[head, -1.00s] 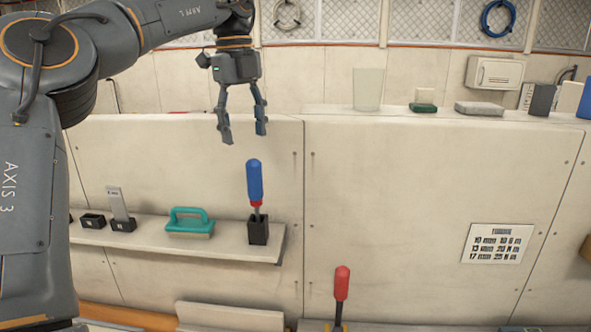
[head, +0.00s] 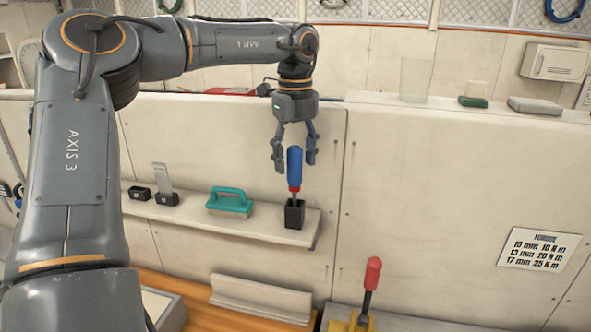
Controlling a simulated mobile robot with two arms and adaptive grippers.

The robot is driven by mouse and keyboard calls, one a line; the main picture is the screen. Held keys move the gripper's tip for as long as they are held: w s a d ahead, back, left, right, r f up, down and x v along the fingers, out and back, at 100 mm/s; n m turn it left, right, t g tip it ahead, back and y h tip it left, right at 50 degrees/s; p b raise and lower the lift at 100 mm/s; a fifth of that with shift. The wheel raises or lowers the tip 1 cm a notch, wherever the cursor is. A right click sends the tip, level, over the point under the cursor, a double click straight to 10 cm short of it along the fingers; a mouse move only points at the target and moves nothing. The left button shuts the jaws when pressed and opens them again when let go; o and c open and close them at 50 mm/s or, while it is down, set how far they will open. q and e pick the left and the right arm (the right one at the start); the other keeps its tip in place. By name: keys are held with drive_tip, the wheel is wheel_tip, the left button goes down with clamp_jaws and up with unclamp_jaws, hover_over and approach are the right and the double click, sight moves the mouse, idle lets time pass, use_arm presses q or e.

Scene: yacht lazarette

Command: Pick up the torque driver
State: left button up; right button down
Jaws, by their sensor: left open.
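A driver with a blue handle and red collar (head: 295,168), which looks like the torque driver, stands upright in a small black holder (head: 295,215) at the right end of a narrow wall shelf (head: 265,228). My left gripper (head: 294,158) points down from above. It is open and empty, with one fingertip on each side of the upper handle in the picture; I cannot tell how they compare in depth or whether they touch it. A second driver with a red handle (head: 373,273) stands lower right in a yellow stand (head: 352,322). My right gripper is out of view.
A teal-handled scrubber (head: 229,199) sits on the shelf left of the holder, with small black blocks (head: 166,199) farther left. A clear cup (head: 416,78) stands on the ledge above. A torque label (head: 538,249) is on the right wall panel.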

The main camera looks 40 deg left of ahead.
sight(295, 169)
use_arm(q)
wheel_tip(295, 169, down, 2)
drive_tip(key=shift+a+f+p, duration=0.1)
drive_tip(key=shift+a+p, duration=0.05)
drive_tip(key=shift+p, duration=0.3)
drive_tip(key=shift+a+f, duration=0.1)
drive_tip(key=shift+f, duration=0.35)
drive_tip(key=c, duration=0.4)
drive_tip(key=shift+r, duration=0.1)
clamp_jaws()
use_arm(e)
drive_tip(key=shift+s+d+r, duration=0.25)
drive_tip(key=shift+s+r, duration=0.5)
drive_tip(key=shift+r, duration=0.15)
